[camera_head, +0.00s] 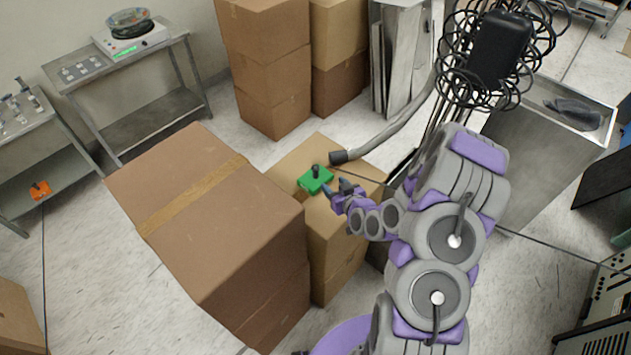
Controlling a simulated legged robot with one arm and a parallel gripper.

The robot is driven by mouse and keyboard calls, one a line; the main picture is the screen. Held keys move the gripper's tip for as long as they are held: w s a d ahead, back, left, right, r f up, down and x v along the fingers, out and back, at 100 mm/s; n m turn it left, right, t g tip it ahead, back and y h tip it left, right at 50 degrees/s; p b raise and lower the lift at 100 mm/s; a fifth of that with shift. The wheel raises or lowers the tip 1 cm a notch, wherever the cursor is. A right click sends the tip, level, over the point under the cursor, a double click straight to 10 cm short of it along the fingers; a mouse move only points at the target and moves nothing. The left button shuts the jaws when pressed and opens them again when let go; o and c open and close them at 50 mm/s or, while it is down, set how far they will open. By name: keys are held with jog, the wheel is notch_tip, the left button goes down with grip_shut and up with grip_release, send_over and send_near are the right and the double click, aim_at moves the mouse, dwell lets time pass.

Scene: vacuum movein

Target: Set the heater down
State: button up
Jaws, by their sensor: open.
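A green block with a black upright knob (315,180) sits on top of a cardboard box (298,160) in the middle of the view. I cannot tell for sure whether this is the heater. My gripper (335,190), purple and grey with dark fingertips, is open just right of the green block, over the same box. It appears empty, and whether a fingertip touches the block is unclear. A white hot-plate-like device (130,38) with a green display and a glass dish on it stands on the metal table at the upper left.
A large cardboard box (200,205) stands left of the green block. More boxes (265,60) are stacked behind. A grey hose (395,135) ends near my gripper. A metal bin (545,150) stands right. An orange item (40,190) lies on a lower shelf at left.

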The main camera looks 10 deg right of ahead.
aim_at(318, 170)
jog(key=b, duration=0.2)
jog(key=w+f+b, duration=0.1)
jog(key=b, duration=0.1)
jog(key=shift+a+b, duration=0.2)
jog(key=shift+b, duration=0.15)
jog(key=b, duration=0.4)
jog(key=shift+w, duration=0.2)
jog(key=b+x, duration=0.4)
jog(key=x, duration=0.5)
jog(key=shift+w+a+f, duration=0.1)
jog(key=shift+w+f, duration=0.05)
jog(key=shift+w, duration=0.2)
jog(key=b+x, duration=0.1)
jog(key=x, duration=0.4)
jog(key=shift+a+f+b, duration=0.15)
jog(key=shift+a+b, duration=0.05)
jog(key=shift+b, duration=0.2)
jog(key=shift+s, duration=0.1)
grip_shut()
